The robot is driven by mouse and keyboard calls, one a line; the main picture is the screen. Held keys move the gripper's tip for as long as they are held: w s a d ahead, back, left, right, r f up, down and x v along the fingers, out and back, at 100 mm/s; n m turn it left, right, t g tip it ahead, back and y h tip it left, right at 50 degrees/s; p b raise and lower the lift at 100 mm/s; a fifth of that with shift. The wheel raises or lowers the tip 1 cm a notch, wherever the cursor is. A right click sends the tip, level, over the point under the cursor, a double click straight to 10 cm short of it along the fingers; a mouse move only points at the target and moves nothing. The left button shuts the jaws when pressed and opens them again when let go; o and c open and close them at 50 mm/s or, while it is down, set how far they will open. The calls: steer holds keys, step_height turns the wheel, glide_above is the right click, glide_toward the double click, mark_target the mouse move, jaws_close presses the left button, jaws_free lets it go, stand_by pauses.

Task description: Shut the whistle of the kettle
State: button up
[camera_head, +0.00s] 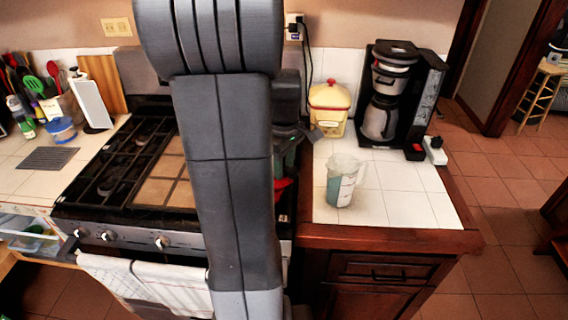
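My grey arm rises through the middle of the head view and covers the right part of the stove. My gripper (298,133) shows only in part, just right of the arm, above the stove's right edge. Its fingers are dark and small here, and I cannot tell whether they are open or shut. No kettle can be made out clearly. A small red patch and a dark green shape show by the arm below the gripper; whether they belong to the kettle I cannot tell. The whistle is not visible.
The stove (110,180) has black grates and a towel (150,285) on its front. On the right counter stand a measuring cup (342,182), a yellow canister (328,107) and a coffee maker (385,110). Utensils crowd the left counter. Tiled floor is open at right.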

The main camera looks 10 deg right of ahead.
steer(key=shift+f, duration=0.1)
jaws_close()
